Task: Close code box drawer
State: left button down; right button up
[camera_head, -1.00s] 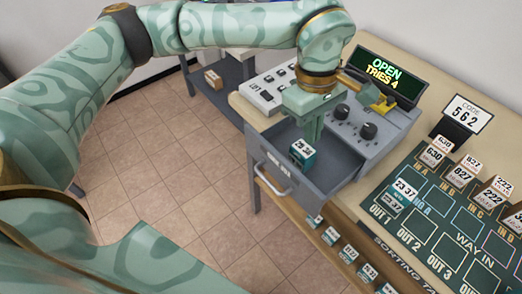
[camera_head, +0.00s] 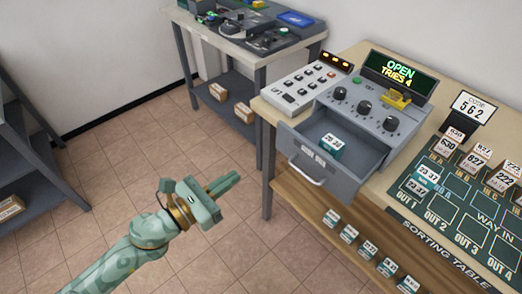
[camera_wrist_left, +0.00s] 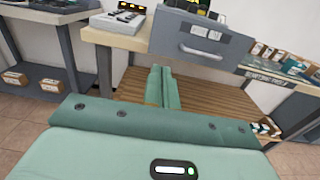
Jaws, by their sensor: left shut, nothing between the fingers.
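The grey code box (camera_head: 366,115) stands on the table with its display reading OPEN, TRIES 4. Its drawer (camera_head: 318,166) is pulled out at the front, with a pale bar handle (camera_head: 306,170) facing me. A teal block with a white numbered label (camera_head: 331,146) sits inside the drawer. My left gripper (camera_head: 228,183) is shut and empty, in the air left of and lower than the drawer handle, apart from it. In the left wrist view the shut fingers (camera_wrist_left: 160,87) point toward the table, and the drawer front (camera_wrist_left: 200,38) shows above them. My right gripper is not in view.
A white keypad (camera_head: 305,87) is left of the box. More blocks line the lower shelf (camera_head: 300,205). Tiled floor is open left of the table.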

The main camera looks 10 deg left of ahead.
pick_arm(q)
jog(key=p, duration=0.1)
send_near(307, 132)
jog(key=s+a+r, duration=0.2)
jog(key=s+r, duration=0.1)
jog(key=shift+w+d, duration=0.15)
jog(key=shift+w, duration=0.05)
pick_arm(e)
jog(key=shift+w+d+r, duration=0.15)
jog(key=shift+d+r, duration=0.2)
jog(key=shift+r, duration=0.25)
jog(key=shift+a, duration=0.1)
